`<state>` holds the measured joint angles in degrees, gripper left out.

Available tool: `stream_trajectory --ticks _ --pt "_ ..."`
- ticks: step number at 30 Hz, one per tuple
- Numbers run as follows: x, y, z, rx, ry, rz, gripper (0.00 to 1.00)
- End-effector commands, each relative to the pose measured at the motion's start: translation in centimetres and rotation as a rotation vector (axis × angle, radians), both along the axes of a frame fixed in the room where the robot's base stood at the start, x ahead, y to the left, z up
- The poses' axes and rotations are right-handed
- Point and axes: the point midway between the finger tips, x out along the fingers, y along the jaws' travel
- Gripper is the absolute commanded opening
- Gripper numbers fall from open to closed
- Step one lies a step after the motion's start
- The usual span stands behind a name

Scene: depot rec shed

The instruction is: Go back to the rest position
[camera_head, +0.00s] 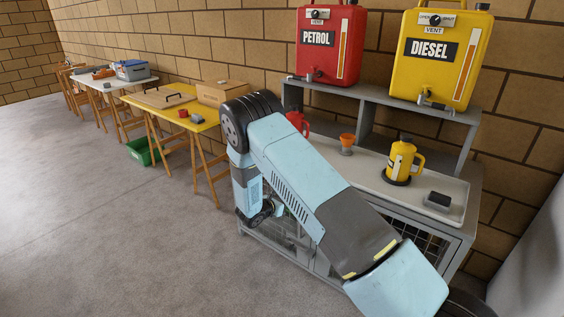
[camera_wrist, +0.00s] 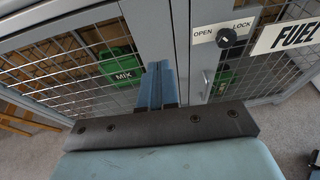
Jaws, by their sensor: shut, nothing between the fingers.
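My gripper (camera_wrist: 160,72) shows in the wrist view with its two blue fingers together and nothing between them. It points at the front of the grey fuel cabinet (camera_wrist: 150,25), near the frame between two mesh doors. I cannot tell whether the fingertips touch it. In the head view my arm reaches across the cabinet front and bends down at its left end, hiding part of the cabinet. The yellow jug (camera_head: 402,160) stands upright on the cabinet top, and the red jug (camera_head: 298,121) is partly hidden behind my arm.
A red petrol tank (camera_head: 329,50) and a yellow diesel tank (camera_head: 440,60) stand on the grey shelf (camera_head: 376,97). An orange funnel (camera_head: 347,141) and a dark block (camera_head: 439,200) are on the worktop. A yellow table (camera_head: 200,128) stands left. Open floor (camera_head: 90,230) lies at left.

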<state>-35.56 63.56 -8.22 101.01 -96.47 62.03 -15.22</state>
Motion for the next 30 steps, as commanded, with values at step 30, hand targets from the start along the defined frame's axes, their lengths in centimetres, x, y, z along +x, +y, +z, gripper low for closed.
stream_trajectory --ticks 30 --pt "-9.3 -13.8 26.8 0.590 -0.292 -0.722 0.00"
